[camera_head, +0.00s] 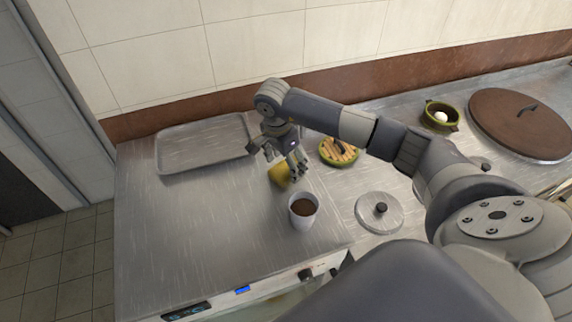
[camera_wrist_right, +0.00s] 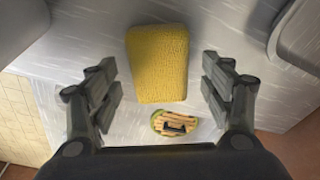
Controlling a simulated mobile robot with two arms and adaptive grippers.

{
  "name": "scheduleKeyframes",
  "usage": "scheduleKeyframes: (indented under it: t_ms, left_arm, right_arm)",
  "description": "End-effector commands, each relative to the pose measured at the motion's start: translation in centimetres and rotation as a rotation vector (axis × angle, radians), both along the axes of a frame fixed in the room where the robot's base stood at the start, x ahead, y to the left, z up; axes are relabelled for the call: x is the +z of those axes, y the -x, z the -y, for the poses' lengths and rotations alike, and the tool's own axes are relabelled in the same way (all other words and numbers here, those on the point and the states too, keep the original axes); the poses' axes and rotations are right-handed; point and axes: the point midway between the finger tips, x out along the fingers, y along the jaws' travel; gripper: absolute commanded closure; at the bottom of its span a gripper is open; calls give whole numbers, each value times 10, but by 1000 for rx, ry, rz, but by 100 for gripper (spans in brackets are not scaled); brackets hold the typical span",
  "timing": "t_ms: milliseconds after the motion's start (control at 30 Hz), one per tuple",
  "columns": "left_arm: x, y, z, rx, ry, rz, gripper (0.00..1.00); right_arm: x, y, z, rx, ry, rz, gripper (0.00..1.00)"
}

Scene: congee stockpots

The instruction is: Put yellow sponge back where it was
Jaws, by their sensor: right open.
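The yellow sponge (camera_head: 279,174) is on or just above the metal counter in the head view, partly hidden behind my right gripper (camera_head: 285,160). In the right wrist view the sponge (camera_wrist_right: 157,63) shows whole, lying between and beyond the two fingers. My right gripper (camera_wrist_right: 160,95) is open, with a gap on each side of the sponge. It is above the sponge and not touching it as far as I can see. My left gripper does not show.
A metal tray (camera_head: 163,155) lies at the back left. A white cup (camera_head: 302,222) of dark liquid stands just in front of the sponge. The left front counter is clear.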

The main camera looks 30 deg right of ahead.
Motion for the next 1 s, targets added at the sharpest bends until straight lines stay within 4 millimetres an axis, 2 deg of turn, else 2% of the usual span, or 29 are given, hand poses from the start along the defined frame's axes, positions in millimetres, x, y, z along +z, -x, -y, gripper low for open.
scheduleKeyframes:
  t_ms: [300, 500, 700, 1000]
  left_arm:
    - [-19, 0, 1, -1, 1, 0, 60]
    - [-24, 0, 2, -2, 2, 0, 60]
    - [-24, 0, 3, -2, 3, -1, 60]
    - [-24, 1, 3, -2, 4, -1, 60]
  right_arm:
    - [68, 0, -10, 1, 1, 7, 26]
    - [97, 1, -14, 1, 1, 4, 26]
    - [107, 3, -16, 0, 1, 1, 26]
    - [107, 3, -16, 0, 1, 1, 26]
